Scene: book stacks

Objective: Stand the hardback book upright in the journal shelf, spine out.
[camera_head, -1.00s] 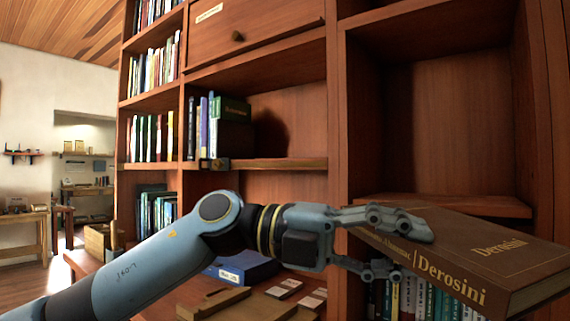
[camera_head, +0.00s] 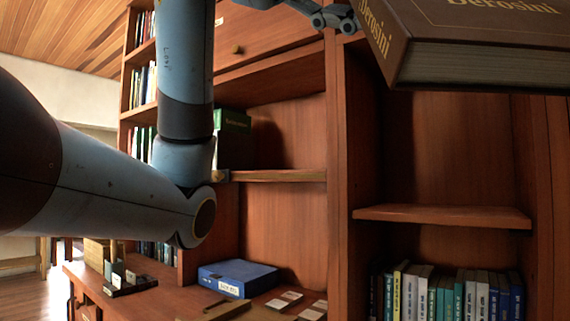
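The brown hardback book (camera_head: 480,18), with gold lettering, is high at the top right, partly cut off by the frame. It lies tilted. Its lettered spine (camera_head: 374,28) faces left, and a pale page edge faces me. My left gripper (camera_head: 335,14) is at the top edge by the book's left end. It appears shut on the book, with one finger visible and the rest cut off. The right bay has a wooden shelf board (camera_head: 445,215) with an empty compartment above it. Several upright journals (camera_head: 450,295) stand below the board. My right gripper is out of view.
A bay divider (camera_head: 340,180) stands left of the empty compartment. A blue box (camera_head: 238,278) and several small cards (camera_head: 285,300) lie on the desk surface. A green book (camera_head: 232,122) stands on the middle shelf (camera_head: 275,175).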

